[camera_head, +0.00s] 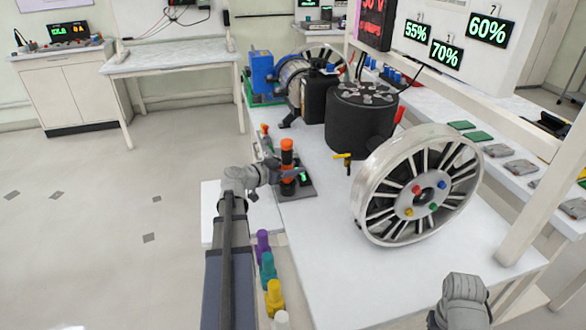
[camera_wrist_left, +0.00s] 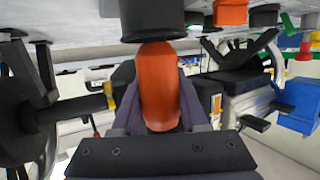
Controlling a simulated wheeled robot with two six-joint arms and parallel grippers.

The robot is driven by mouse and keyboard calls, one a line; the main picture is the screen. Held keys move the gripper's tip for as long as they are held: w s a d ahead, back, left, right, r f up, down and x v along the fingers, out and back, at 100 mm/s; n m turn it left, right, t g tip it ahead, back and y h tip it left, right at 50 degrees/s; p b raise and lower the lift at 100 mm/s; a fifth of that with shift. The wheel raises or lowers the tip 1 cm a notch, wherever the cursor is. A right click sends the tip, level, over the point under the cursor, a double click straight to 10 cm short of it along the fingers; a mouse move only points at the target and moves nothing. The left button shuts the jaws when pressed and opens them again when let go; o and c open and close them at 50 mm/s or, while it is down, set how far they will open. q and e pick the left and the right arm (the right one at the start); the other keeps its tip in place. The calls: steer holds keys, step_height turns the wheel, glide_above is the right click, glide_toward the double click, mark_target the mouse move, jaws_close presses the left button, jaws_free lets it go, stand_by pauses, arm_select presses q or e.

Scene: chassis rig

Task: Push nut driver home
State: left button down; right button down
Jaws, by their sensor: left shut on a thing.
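The nut driver, an upright orange and black tool (camera_head: 287,146), stands on a small dark base (camera_head: 305,190) with a green display near the table's left edge. My left gripper (camera_head: 285,177) reaches it from the left. In the left wrist view the orange handle (camera_wrist_left: 160,85) lies between the fingers of my left gripper (camera_wrist_left: 158,105), which is shut on it. A black cylinder (camera_wrist_left: 152,18) adjoins the end of the handle; whether the tool is fully seated cannot be told. Part of my right arm shows at lower right; its fingers are not visible.
A spoked wheel (camera_head: 365,215) with coloured nuts stands on the white table (camera_head: 330,275). A black drum (camera_head: 357,125) and a motor-like unit (camera_head: 292,85) stand behind. Several coloured pegs, including a yellow one (camera_head: 274,298), line the near left edge. Floor to the left is clear.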

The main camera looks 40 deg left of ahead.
arm_select(q)
steer(key=shift+c, duration=1.8)
jaws_free()
steer(key=p+v, duration=0.2)
steer(key=v, duration=0.5)
steer(key=shift+s, duration=0.4)
steer(key=shift+r, duration=0.15)
